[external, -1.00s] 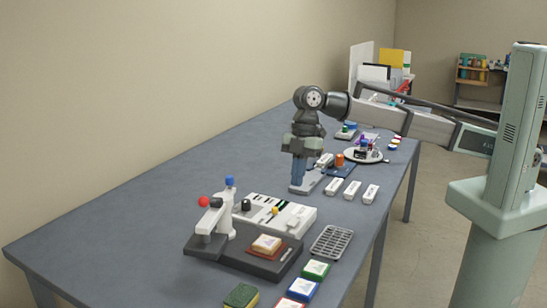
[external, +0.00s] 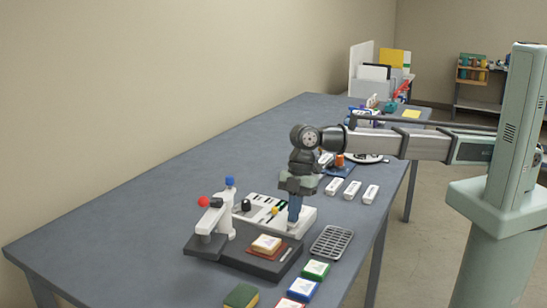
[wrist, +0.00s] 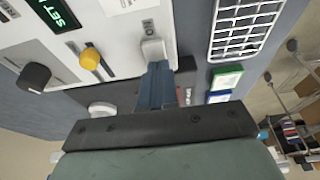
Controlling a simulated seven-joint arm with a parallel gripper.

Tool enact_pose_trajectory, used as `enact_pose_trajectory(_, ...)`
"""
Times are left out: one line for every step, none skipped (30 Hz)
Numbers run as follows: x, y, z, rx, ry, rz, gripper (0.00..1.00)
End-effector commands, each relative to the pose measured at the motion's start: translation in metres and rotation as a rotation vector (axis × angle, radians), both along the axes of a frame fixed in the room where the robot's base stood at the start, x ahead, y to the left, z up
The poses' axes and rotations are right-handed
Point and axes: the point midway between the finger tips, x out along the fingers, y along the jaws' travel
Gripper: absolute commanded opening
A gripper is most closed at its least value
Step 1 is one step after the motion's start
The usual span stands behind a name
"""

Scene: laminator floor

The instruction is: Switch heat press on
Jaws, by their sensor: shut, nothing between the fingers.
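The heat press's white control panel (external: 268,207) lies beside the dark press base (external: 262,262), which carries a white press arm (external: 213,222) with a red knob and a blue knob. My gripper (external: 294,220) is shut and empty, pointing down over the panel's right end. In the wrist view its blue fingertips (wrist: 157,72) are at a white switch (wrist: 154,49) with lettering beside it that looks like ON; I cannot tell whether they touch. The panel also shows a green display (wrist: 54,14), a yellow slider knob (wrist: 90,58) and a black dial (wrist: 34,76).
A wire rack (external: 331,242) lies right of the press. Green, blue and red-edged blocks (external: 303,288) stand at the front table edge, and a sponge (external: 241,296) is nearby. Several white boxes (external: 352,190) lie behind. The table's left side is clear.

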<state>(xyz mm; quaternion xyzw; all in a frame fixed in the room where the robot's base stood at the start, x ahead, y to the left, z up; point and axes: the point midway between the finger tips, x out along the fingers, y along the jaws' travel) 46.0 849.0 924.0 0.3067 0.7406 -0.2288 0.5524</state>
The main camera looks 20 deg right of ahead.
Motion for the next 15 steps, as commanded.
enact_pose_trajectory(0.0000,0.0000,0.0001,0.000,0.000,0.000,0.00)
enact_pose_trajectory(0.0000,0.0000,0.0002,0.000,0.000,0.000,0.00)
enact_pose_trajectory(0.0000,0.0000,0.0002,0.000,0.000,0.000,0.00)
enact_pose_trajectory(-0.0001,0.0001,0.0000,0.000,0.000,0.000,0.00)
enact_pose_trajectory(-0.0002,0.0003,-0.0006,0.000,0.000,0.000,0.00)
enact_pose_trajectory(-0.0008,0.0008,-0.0026,0.000,0.000,0.000,0.00)
enact_pose_trajectory(-0.0013,0.0013,-0.0047,-0.001,0.001,0.000,0.00)
enact_pose_trajectory(-0.0020,0.0020,-0.0070,-0.001,0.000,0.000,0.00)
enact_pose_trajectory(-0.0019,0.0019,-0.0069,0.000,0.000,0.000,0.00)
enact_pose_trajectory(-0.0019,0.0018,-0.0070,-0.001,0.000,0.000,0.00)
enact_pose_trajectory(-0.0019,0.0018,-0.0073,-0.001,0.000,0.000,0.00)
enact_pose_trajectory(-0.0019,0.0016,-0.0077,-0.002,0.000,-0.001,0.00)
enact_pose_trajectory(-0.0020,0.0016,-0.0081,-0.002,-0.001,-0.001,0.00)
enact_pose_trajectory(-0.0020,0.0015,-0.0083,-0.003,0.000,0.000,0.00)
enact_pose_trajectory(-0.0021,0.0013,-0.0088,-0.003,0.000,0.000,0.00)
